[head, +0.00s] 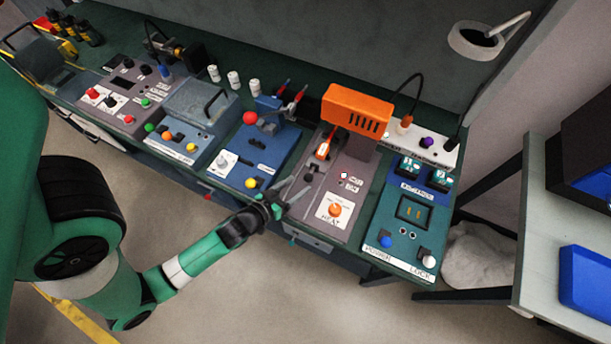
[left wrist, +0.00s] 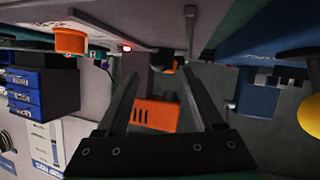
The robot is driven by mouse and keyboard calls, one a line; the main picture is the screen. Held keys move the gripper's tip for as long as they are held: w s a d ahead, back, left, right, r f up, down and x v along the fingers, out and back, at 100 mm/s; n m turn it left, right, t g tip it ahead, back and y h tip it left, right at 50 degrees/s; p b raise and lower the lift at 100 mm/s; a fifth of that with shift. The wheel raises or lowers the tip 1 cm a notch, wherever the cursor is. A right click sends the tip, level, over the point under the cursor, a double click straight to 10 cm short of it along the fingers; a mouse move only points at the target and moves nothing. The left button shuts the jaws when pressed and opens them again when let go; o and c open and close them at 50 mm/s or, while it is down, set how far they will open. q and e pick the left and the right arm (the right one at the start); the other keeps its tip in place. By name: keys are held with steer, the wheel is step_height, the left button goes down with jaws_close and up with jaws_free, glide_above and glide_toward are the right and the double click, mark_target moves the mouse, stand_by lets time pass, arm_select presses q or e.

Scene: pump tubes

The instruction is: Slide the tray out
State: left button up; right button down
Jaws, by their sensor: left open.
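The grey heat station (head: 312,200) has an orange heater housing (head: 357,108) on top and an orange knob marked HEAT (head: 335,210) near its front. An orange and white piece (head: 323,150) sits beside the housing. I cannot tell for certain which part is the tray. My left gripper (head: 298,188) is open and empty, over the front left edge of the heat station. In the left wrist view its two fingers (left wrist: 160,74) are spread apart, with the orange housing (left wrist: 155,115) showing between them. My right gripper is not in view.
The blue station (head: 250,155) with a yellow button (head: 251,183) lies left of the gripper. A teal lock station (head: 410,225) is to the right. A white pump strip (head: 430,145) stands behind it. Open floor (head: 260,300) lies in front of the bench.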

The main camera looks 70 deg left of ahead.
mark_target(305, 180)
arm_select(q)
steer(key=x, duration=0.5)
jaws_close()
stand_by(1.4)
